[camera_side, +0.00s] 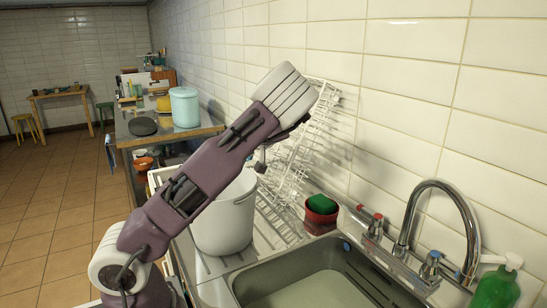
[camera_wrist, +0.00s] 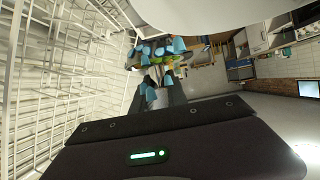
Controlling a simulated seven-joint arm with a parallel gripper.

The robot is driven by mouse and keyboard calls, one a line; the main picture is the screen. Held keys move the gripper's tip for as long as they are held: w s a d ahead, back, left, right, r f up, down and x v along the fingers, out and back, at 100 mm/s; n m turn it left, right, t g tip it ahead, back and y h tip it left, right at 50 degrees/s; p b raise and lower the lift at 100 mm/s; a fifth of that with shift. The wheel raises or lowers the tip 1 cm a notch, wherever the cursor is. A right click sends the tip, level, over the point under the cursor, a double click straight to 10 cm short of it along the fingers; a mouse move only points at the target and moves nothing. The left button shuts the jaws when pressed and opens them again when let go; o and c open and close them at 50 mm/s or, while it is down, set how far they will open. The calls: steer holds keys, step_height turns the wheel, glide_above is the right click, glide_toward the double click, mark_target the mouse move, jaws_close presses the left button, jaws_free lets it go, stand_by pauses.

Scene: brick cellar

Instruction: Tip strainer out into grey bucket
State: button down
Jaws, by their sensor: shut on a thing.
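A pale grey bucket (camera_side: 225,218) stands upright on the metal drainer left of the sink, partly hidden behind my arm. My gripper is raised above and to the right of it, close to the dish rack; its fingers are mostly hidden behind my wrist in the side view. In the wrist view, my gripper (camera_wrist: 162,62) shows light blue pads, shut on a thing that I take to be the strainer. The strainer cannot be made out clearly in either view. A large pale curved surface crosses the top of the wrist view; I cannot tell what it is.
A white wire dish rack (camera_side: 305,150) leans by the tiled wall. A red pot with a green sponge (camera_side: 321,204), the tap (camera_side: 470,225), the sink (camera_side: 330,285) and a green soap bottle (camera_side: 495,287) are to the right. A turquoise container (camera_side: 184,107) stands farther back.

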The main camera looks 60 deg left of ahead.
steer(key=s+r+n+g+h, duration=0.2)
steer(key=s+r+n+g, duration=0.3)
steer(key=s+n+g, duration=0.25)
steer(key=s+d+r+n+g+h, duration=0.3)
steer(key=d+r+n+g+h, duration=0.25)
steer(key=d+n+h, duration=0.25)
steer(key=s+f+n+t, duration=0.2)
steer(key=f+t, duration=0.6)
steer(key=t, duration=1.3)
steer(key=shift+s+d+f+t, duration=0.15)
steer(key=shift+s+f+t, duration=0.25)
steer(key=shift+s, duration=0.8)
steer(key=shift+n, duration=0.25)
